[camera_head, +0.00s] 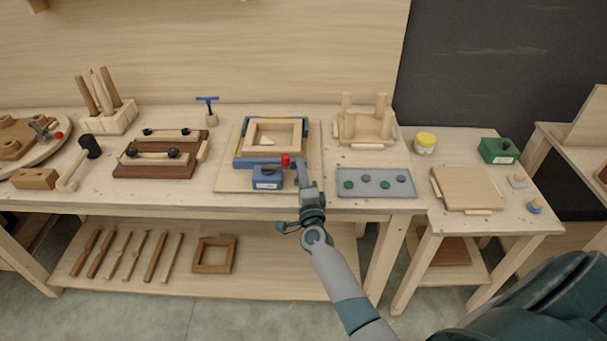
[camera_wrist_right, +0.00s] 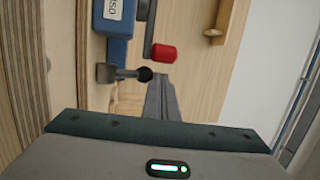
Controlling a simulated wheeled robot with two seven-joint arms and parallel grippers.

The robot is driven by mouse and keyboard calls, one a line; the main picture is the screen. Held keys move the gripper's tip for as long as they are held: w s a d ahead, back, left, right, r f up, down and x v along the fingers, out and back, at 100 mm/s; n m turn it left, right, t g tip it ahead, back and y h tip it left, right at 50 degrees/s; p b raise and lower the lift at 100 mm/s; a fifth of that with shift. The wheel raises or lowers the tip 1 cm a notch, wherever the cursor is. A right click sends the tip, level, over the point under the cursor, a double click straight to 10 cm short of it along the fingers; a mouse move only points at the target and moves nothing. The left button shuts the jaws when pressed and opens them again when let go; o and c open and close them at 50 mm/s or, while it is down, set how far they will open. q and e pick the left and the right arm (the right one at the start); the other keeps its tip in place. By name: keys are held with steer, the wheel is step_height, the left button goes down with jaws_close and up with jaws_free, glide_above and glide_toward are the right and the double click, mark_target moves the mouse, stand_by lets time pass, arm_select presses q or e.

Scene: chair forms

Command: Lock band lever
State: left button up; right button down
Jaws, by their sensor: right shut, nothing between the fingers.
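A band clamp with a blue body (camera_head: 267,177) sits at the front of a light wooden frame (camera_head: 252,133), with a blue and yellow band around the frame. Its lever has a red tip (camera_head: 285,160), standing just left of my right gripper (camera_head: 301,166). In the right wrist view the blue body (camera_wrist_right: 113,18) is at the top, the red lever tip (camera_wrist_right: 163,53) lies just beyond the shut fingers (camera_wrist_right: 161,80), and a black ball knob (camera_wrist_right: 145,74) is beside them. The fingers are empty; I cannot tell whether they touch the lever. My left gripper is out of view.
The frame rests on a light board (camera_head: 228,178). To its right are a grey tray (camera_head: 374,192) with several discs and an upturned stool form (camera_head: 365,127). To its left is a dark clamping jig (camera_head: 155,170). A lower shelf (camera_head: 275,270) holds wooden legs.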

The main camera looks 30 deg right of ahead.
steer(key=shift+w+d, duration=0.3)
steer(key=shift+w, duration=0.1)
steer(key=shift+w+d+r, duration=0.1)
steer(key=shift+r, duration=0.05)
steer(key=shift+w, duration=0.1)
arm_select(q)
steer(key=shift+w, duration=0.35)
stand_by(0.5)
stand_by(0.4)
